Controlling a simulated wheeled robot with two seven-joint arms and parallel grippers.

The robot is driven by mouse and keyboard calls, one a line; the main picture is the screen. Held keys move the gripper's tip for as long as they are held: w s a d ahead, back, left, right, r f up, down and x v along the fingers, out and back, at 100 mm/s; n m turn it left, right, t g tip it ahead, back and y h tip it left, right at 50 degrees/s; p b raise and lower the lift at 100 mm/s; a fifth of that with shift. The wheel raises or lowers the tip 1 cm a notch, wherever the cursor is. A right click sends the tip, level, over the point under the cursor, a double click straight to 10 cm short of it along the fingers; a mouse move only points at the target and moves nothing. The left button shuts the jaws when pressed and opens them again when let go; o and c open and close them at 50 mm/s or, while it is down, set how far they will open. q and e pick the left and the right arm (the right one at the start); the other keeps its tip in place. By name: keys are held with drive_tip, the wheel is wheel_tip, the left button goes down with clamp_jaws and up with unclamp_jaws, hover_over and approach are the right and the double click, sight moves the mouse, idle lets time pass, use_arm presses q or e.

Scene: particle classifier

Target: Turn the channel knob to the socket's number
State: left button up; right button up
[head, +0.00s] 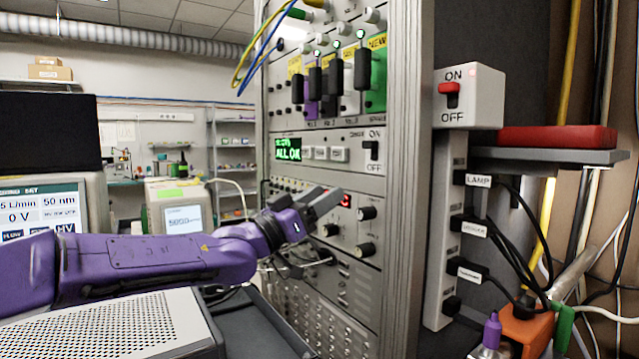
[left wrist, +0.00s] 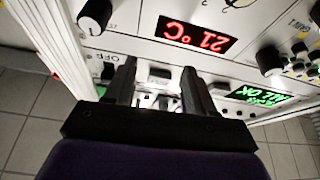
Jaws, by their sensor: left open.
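My left gripper (head: 322,202) is in front of the rack's middle panels in the head view. In the left wrist view its two dark fingers (left wrist: 160,72) stand apart with nothing held between them. Black knobs sit on the panel: an upper one (head: 367,213) and a lower one (head: 365,249), with another (head: 331,230) to the left. I cannot tell which is the channel knob. The left wrist view shows a knob at upper left (left wrist: 95,16) and one at right (left wrist: 270,60), both clear of the fingers. No socket number is readable.
A red display (left wrist: 197,36) reads 21 °C, upside down; the gripper partly covers it in the head view. A green display (head: 288,149) reads ALL OK. A power strip (head: 436,285) with labelled plugs and hanging cables stands right of the rack. A perforated grey box (head: 110,325) lies below my left arm.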

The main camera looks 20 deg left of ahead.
use_arm(q)
drive_tip(key=s+d+r, duration=0.1)
drive_tip(key=s+r, duration=0.1)
drive_tip(key=s, duration=0.2)
drive_tip(key=s+d+r+p, duration=0.1)
drive_tip(key=s+r, duration=0.1)
drive_tip(key=s, duration=0.3)
drive_tip(key=shift+d+r, duration=0.25)
drive_tip(key=shift+d, duration=0.05)
